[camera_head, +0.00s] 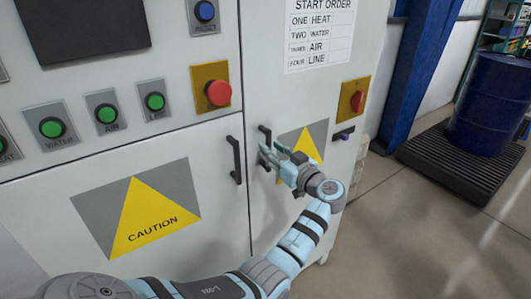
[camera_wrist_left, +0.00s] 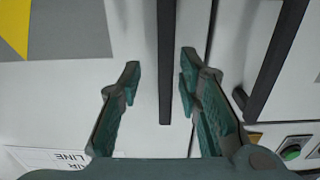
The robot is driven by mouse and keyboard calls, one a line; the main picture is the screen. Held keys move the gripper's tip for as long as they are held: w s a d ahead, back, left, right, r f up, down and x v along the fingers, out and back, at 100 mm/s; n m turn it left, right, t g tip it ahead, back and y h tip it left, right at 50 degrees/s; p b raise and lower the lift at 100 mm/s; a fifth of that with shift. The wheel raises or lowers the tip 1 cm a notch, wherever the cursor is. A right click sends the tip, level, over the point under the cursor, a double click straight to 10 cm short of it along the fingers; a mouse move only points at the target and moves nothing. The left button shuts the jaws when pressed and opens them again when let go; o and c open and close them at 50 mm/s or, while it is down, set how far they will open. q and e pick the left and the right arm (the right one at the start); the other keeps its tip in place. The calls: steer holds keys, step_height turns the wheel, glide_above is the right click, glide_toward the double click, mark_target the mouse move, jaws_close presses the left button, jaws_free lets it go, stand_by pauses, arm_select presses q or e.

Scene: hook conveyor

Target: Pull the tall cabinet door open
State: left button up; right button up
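The tall cabinet door (camera_head: 300,95) is the white panel at the right of the cabinet in the head view. It looks shut, flush with the panel beside it. Its black vertical handle (camera_head: 265,133) is near its left edge, partly hidden by my left gripper (camera_head: 268,156). In the left wrist view the handle (camera_wrist_left: 167,50) lies between the two parted green fingers of the left gripper (camera_wrist_left: 160,70). The fingers are open with a gap on each side of the handle. How deep the handle sits between them is hard to tell. My right gripper is not in view.
A second black handle (camera_head: 234,160) is on the neighbouring door, close to the left. A red knob (camera_head: 357,101) and a small dark latch (camera_head: 344,134) are right of my gripper. A blue barrel (camera_head: 490,105) stands on a black pallet (camera_head: 440,165) at the right.

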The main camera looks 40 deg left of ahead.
arm_select(q)
steer(key=shift+w+a+f, duration=0.15)
steer(key=shift+w+a, duration=0.05)
steer(key=shift+a, duration=0.5)
steer(key=shift+s+r, duration=0.2)
steer(key=shift+r, duration=0.15)
steer(key=shift+s+a, duration=0.1)
steer(key=shift+c, duration=0.8)
jaws_close()
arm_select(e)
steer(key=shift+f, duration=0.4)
